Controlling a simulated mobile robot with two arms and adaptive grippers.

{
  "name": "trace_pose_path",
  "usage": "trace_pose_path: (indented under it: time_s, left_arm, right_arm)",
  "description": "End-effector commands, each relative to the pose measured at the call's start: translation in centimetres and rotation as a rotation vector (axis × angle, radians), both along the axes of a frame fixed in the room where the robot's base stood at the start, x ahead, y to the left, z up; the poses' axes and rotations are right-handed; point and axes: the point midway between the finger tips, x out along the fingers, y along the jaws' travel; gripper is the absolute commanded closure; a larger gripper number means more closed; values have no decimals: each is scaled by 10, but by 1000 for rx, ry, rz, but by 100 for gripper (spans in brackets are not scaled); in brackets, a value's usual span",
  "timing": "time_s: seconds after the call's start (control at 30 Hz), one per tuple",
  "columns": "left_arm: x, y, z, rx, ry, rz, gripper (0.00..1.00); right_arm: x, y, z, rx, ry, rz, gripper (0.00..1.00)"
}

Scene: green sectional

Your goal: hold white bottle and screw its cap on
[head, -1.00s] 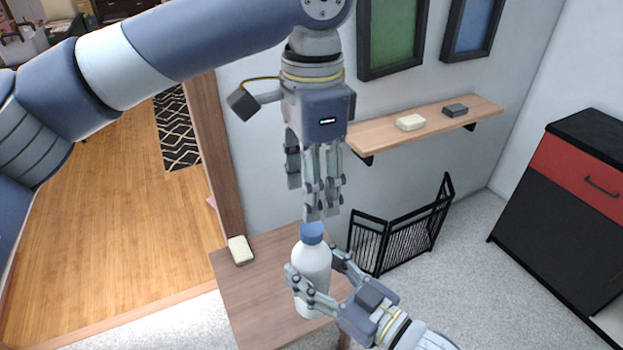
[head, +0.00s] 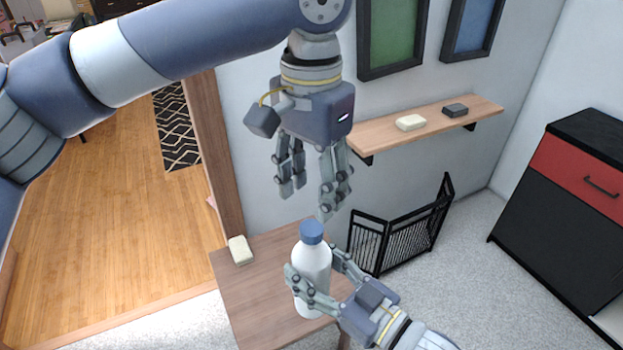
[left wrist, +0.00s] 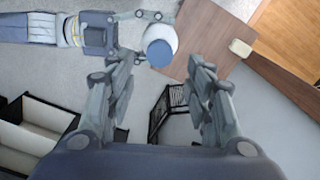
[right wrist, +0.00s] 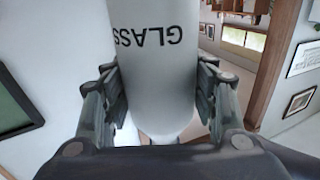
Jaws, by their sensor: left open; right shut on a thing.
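The white bottle (head: 312,262) is upright over the small wooden table, with the blue cap (head: 312,231) on its top. How far the cap is screwed on cannot be seen. My right gripper (head: 318,272) is shut around the bottle's body from the right. The right wrist view shows the bottle (right wrist: 155,70) between its fingers, with upside-down dark lettering. My left gripper (head: 306,202) points down just above the cap, open and empty. In the left wrist view the cap (left wrist: 158,53) lies beyond the fingertips, nearer the left finger.
The wooden table (head: 255,290) holds a pale block (head: 240,250) at its back left corner. A black folding gate (head: 400,235) stands behind at the right. A wall shelf (head: 430,122) with two small blocks is right of my left gripper.

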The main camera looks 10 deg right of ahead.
Motion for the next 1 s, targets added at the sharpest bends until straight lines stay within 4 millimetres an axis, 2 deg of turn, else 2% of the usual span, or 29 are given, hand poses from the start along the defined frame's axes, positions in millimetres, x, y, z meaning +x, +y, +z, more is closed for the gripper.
trace_pose_path:
  time_s: [0.4,0.6,0.87,1.0]
  left_arm:
    - [0,0,-61,1,1,-1,52]
    - [-1,0,-72,1,2,-1,52]
    - [0,0,-72,1,1,-1,52]
    - [0,0,-72,1,1,-1,84]
  right_arm:
    - [0,0,2,2,-4,0,100]
    - [0,0,1,2,-4,0,100]
    - [0,0,1,3,-3,0,100]
    - [0,0,1,3,-3,0,100]
